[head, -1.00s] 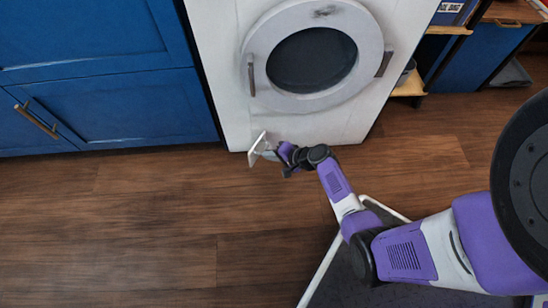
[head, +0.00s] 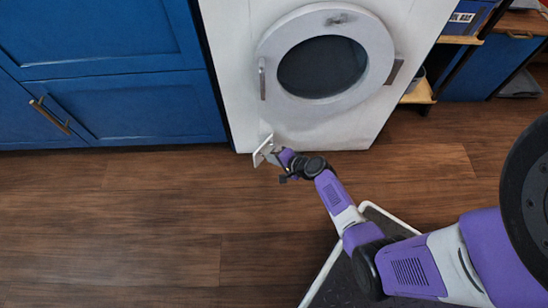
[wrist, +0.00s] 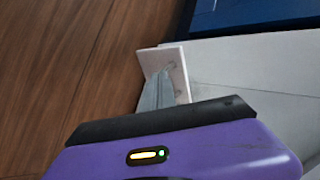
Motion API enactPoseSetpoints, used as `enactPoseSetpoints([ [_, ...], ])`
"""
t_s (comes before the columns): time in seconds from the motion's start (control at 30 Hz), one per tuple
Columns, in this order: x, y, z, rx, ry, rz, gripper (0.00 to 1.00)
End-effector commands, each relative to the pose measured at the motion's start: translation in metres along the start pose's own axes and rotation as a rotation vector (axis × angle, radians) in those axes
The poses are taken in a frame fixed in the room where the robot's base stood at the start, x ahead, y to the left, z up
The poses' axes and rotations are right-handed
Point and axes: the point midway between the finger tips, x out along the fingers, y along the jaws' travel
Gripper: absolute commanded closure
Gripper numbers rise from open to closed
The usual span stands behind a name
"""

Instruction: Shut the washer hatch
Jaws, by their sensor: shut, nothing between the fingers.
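The white washer (head: 231,86) stands at the top centre of the head view. Its round hatch (head: 268,52), a pale ring around dark glass, is on its front, with a grey upright handle on the left. The hatch lies close to the front; I cannot tell if a small gap remains. My gripper (head: 264,151) is shut and empty, low by the washer's bottom left corner. It is below the hatch and appears apart from it. The wrist view shows the gripper's tip (wrist: 164,78) beside a pale surface, likely the washer; the hatch is not recognisable there.
Blue cabinets (head: 110,100) with a metal handle stand left of the washer. A wooden shelf unit (head: 420,92) and more blue cabinetry (head: 492,68) are on the right. The wooden floor (head: 120,220) is clear in front and to the left.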

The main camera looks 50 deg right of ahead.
Motion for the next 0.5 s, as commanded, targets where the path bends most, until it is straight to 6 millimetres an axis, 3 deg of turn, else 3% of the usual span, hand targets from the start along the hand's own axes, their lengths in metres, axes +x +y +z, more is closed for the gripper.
enactPoseSetpoints([
  [0.2, 0.005, -0.008, 0.008, 0.069, 0.089, -0.001, 1.00],
  [0.5, 0.027, -0.022, 0.018, 0.068, 0.085, 0.000, 1.00],
])
